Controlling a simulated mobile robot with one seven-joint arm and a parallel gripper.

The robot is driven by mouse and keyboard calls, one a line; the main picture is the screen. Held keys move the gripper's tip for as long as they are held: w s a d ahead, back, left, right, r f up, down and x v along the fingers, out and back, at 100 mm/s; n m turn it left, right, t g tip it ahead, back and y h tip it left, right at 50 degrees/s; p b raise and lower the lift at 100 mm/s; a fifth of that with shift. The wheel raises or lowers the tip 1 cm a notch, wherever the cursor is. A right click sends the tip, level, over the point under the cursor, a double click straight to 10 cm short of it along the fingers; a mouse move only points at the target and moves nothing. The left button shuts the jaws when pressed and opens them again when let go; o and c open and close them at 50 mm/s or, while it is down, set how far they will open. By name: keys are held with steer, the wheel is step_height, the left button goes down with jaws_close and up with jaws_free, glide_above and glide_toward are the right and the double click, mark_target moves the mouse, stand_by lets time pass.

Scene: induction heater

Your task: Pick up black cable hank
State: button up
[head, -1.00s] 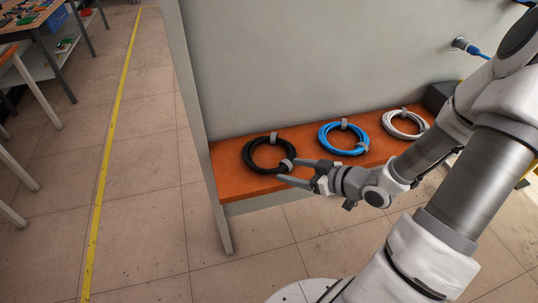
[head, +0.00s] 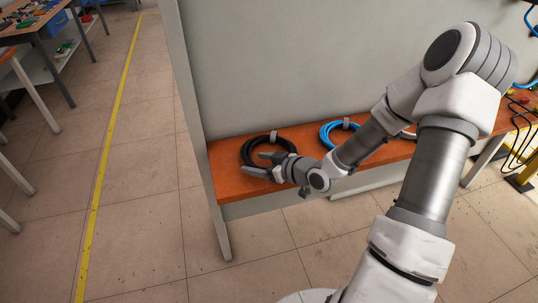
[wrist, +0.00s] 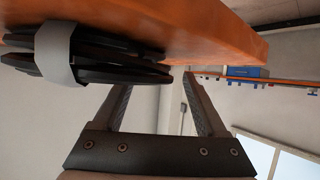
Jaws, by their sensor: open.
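The black cable hank (head: 246,151) lies coiled at the left end of the orange shelf (head: 228,180), with a grey tie at its back. My gripper (head: 255,163) is open at its front edge, overlapping the near part of the coil in the head view and hiding some of it. In the wrist view the hank (wrist: 120,72) shows edge-on at upper left with a grey tie (wrist: 57,52). Its end reaches just past the left fingertip, towards the gap of the open gripper (wrist: 157,82). Nothing is held between the fingers.
A blue cable hank (head: 326,134) lies to the right, partly behind my arm. A white hank (head: 408,135) is mostly hidden by the arm. A grey panel (head: 280,70) rises behind the shelf.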

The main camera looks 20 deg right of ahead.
steer(key=shift+c, duration=0.3)
jaws_close()
stand_by(0.4)
step_height(320, 180, up, 10)
steer(key=p, duration=0.3)
steer(key=shift+p, duration=0.4)
